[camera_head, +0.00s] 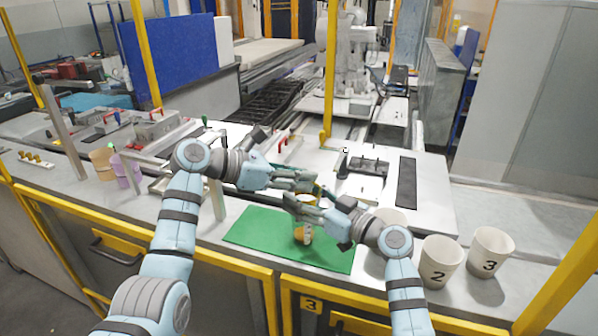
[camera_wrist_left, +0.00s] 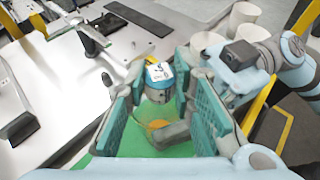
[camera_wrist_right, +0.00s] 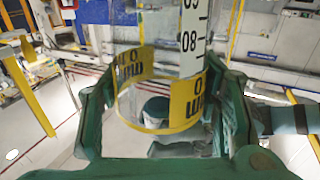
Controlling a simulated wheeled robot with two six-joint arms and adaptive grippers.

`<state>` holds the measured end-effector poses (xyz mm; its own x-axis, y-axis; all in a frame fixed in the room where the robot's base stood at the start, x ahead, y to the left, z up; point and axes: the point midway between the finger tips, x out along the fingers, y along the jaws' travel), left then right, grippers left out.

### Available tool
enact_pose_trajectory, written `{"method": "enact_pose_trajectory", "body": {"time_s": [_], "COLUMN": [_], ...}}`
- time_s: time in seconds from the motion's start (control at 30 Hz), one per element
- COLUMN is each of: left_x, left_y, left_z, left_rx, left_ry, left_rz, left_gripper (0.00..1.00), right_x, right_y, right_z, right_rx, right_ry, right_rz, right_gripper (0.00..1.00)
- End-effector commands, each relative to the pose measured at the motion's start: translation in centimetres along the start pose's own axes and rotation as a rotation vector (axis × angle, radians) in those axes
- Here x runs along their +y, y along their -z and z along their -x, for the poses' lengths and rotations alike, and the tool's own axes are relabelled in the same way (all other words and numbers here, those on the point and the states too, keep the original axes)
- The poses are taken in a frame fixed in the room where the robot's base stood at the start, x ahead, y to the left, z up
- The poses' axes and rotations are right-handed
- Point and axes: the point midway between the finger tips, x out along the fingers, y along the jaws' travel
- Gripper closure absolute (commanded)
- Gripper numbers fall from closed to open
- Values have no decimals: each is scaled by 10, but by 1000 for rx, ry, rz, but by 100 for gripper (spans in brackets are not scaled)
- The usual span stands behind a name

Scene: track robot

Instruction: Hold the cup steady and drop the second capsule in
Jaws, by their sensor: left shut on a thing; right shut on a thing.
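A clear cup with a yellow band and a dark-marked scale (camera_wrist_right: 188,100) shows between the fingers of my right gripper (camera_wrist_right: 160,110). In the head view the cup (camera_head: 303,233) stands on the green mat (camera_head: 255,228). My right gripper (camera_head: 300,206) is shut on it from the right. My left gripper (camera_head: 308,184) is just above, close to the cup's upper part, and is shut. In the left wrist view a labelled, yellow-rimmed part (camera_wrist_left: 160,73) shows between the fingertips.
White cups marked 2 (camera_head: 438,263) and 3 (camera_head: 490,252) stand at the right. Another pale cup (camera_head: 392,222) is partly behind my right wrist. A tan cup (camera_head: 102,164), a purple cup (camera_head: 127,168) and a white strip of small orange pieces (camera_head: 36,160) are at the left.

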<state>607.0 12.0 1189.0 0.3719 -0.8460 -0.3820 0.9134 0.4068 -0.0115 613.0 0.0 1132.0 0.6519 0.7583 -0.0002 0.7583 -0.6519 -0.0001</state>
Motion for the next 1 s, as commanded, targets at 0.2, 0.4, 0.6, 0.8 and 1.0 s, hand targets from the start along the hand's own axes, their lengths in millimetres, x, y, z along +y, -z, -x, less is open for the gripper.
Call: {"method": "enact_pose_trajectory", "body": {"time_s": [0.2, 0.4, 0.6, 0.8, 1.0], "left_x": [0, 0, 0, 0, 0], "left_y": [0, 0, 0, 0, 0], "left_z": [0, 0, 0, 0, 0], "left_rx": [0, 0, 0, 0, 0], "left_ry": [0, 0, 0, 0, 0], "left_rz": [0, 0, 0, 0, 0], "left_gripper": [94, 94, 54, 54, 54], "right_x": [0, 0, 0, 0, 0], "right_y": [0, 0, 0, 0, 0], "right_z": [0, 0, 0, 0, 0], "right_rx": [0, 0, 0, 0, 0], "right_ry": [0, 0, 0, 0, 0], "right_rz": [0, 0, 0, -1, -1], "right_gripper": [77, 77, 77, 77, 77]}}
